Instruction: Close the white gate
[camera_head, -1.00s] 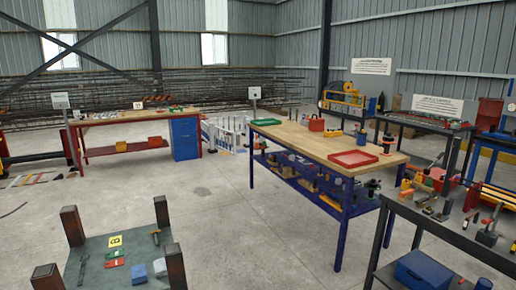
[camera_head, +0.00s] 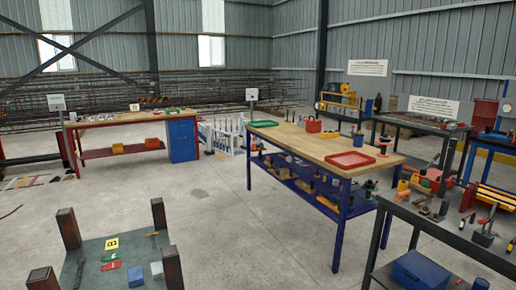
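The white gate (camera_head: 222,136) stands far off at the middle of the head view, between the red-legged workbench and the blue-legged workbench. It is a low white picket shape. It is too small and partly hidden behind the blue-legged bench to tell whether it is open or shut. Neither of my grippers shows in the view.
The blue-legged workbench (camera_head: 290,137) with a red tray (camera_head: 350,160) stands at centre right. A red-legged workbench (camera_head: 100,121) with a blue cabinet (camera_head: 182,141) is at back left. A low dark table (camera_head: 95,246) is at near left. Open concrete floor (camera_head: 215,215) lies between.

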